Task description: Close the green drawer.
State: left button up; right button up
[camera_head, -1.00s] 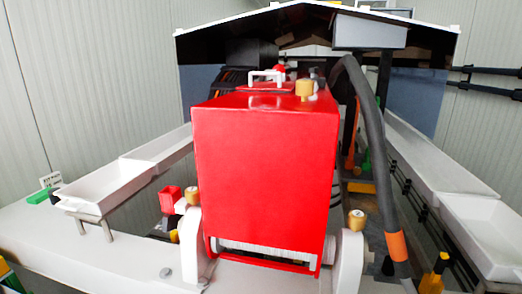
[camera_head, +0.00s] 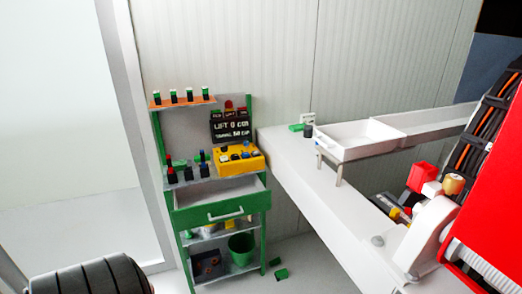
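The green drawer (camera_head: 222,212) is part of a green-framed workstation shelf left of the middle in the head view. It is pulled out, and its light inner tray shows from above. A pale bar handle (camera_head: 226,216) runs across its green front. Neither of my grippers shows in the head view, and nothing touches the drawer.
The shelf carries a yellow control box (camera_head: 240,160) and several small bottles above the drawer. A green bucket (camera_head: 241,248) stands on the lower shelf. A white platform (camera_head: 310,185) lies close on the right. A dark ribbed roller-like shape (camera_head: 85,278) fills the bottom left.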

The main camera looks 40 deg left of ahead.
aim_at(196, 207)
jog(key=u, duration=2.5)
